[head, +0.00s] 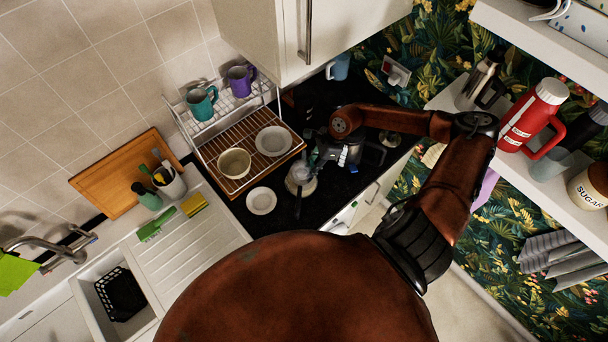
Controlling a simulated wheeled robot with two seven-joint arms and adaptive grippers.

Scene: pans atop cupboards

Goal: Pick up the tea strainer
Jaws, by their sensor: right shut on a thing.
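My right gripper (318,159) is over the dark worktop, at the end of my rust-brown arm. It is shut on what looks like the tea strainer (300,174), a small pale, round thing just left of the fingertips. The strainer lies over or in a round, light-coloured item, and I cannot tell whether it is lifted clear of it. The grip itself is small and partly hidden by the gripper. My left gripper is not in view.
A dish rack (240,150) with bowls and mugs stands left of the gripper. A white saucer (261,201) lies in front of it. A metallic pot (373,156) stands close right. A wall cupboard (345,30) hangs above, and a shelf (540,165) with a red flask is at right.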

